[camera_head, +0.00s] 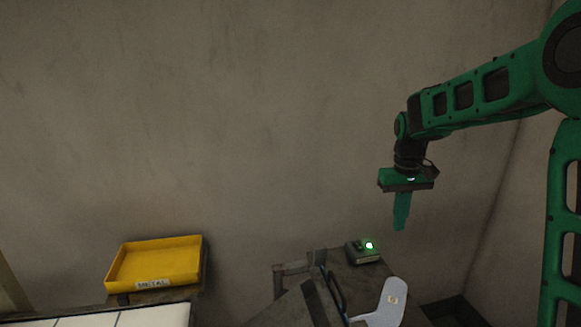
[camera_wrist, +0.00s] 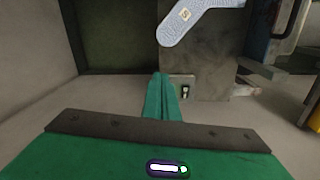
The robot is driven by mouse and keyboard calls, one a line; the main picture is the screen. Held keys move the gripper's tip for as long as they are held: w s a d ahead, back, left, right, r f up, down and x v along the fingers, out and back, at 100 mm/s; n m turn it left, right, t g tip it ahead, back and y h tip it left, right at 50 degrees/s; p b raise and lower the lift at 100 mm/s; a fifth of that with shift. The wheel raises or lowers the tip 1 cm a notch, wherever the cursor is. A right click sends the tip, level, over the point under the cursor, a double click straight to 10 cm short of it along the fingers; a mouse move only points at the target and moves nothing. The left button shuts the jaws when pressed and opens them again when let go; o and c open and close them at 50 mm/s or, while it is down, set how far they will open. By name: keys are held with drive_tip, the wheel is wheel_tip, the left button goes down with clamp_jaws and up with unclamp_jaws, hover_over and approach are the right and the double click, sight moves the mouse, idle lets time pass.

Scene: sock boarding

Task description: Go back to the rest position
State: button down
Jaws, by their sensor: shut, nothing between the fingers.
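My green gripper (camera_head: 400,224) hangs pointing down in the head view, at the right, above the dark machine. Its fingers are together and hold nothing; the closed fingers also show in the wrist view (camera_wrist: 162,82). A pale sock-shaped board (camera_head: 386,308) with a small square mark is on the machine at the bottom of the head view. It also shows at the top of the wrist view (camera_wrist: 194,20). My gripper is apart from the board and the machine.
The grey machine (camera_head: 352,285) carries a small box with a lit green light (camera_head: 369,245) and a dark handle (camera_head: 334,292). A yellow tray (camera_head: 122,270) with a label stands at the left. A white tiled surface (camera_head: 85,320) is at bottom left. The air before the wall is clear.

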drive_tip(key=s+d+r+m, duration=0.15)
drive_tip(key=s+d, duration=0.25)
drive_tip(key=s, duration=0.5)
drive_tip(key=s+d+r+m, duration=0.15)
drive_tip(key=s+d, duration=0.35)
drive_tip(key=s, duration=0.5)
drive_tip(key=s+f+m, duration=0.1)
drive_tip(key=s+f, duration=0.1)
drive_tip(key=s, duration=0.6)
drive_tip(key=s+f+m, duration=0.2)
drive_tip(key=s, duration=0.7)
drive_tip(key=shift+d+m+y, duration=0.3)
drive_tip(key=shift+w, duration=0.1)
drive_tip(key=shift+w+f, duration=0.3)
drive_tip(key=shift+w, duration=0.3)
